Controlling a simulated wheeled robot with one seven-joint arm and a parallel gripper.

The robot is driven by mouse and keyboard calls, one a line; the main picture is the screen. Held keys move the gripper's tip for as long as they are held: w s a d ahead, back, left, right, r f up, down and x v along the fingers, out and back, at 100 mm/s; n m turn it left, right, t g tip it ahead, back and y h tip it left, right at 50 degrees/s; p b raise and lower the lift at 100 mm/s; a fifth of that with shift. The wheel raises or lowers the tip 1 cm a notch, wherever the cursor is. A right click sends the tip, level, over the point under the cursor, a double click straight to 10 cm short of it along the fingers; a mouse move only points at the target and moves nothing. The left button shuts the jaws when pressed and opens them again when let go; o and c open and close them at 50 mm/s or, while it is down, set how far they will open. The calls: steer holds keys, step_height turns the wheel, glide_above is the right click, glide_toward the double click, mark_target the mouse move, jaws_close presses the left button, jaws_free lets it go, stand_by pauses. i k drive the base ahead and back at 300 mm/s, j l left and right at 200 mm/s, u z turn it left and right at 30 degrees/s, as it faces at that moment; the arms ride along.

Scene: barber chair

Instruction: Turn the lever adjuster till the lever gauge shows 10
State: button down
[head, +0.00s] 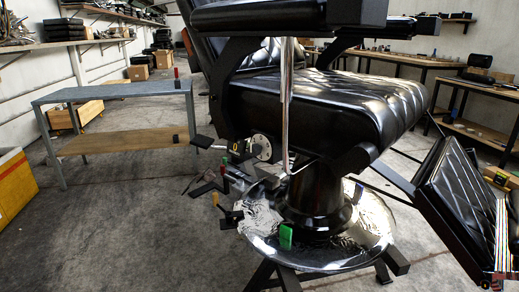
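The black barber chair (330,105) fills the middle and right of the head view. On its left side, below the seat, a round pale disc (261,147) with small marks faces me; it looks like the lever gauge. Its reading is too small to tell. A short black lever (203,142) sticks out to the left of the disc, with a small yellowish part between them; it may be the lever adjuster. I cannot make out my gripper in this view. Nothing can be seen touching the lever or the disc.
A bright vertical rod (286,110) stands just right of the disc. Several small levers with coloured ends (222,178) lie low beside the round chair base (355,250). A metal-topped table (110,92) and yellow box (14,185) stand left. Floor at front left is clear.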

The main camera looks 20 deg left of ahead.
mark_target(255, 150)
steer(key=i+j+u, duration=0.2)
steer(key=u, duration=1.7)
steer(key=i+l+u, duration=0.15)
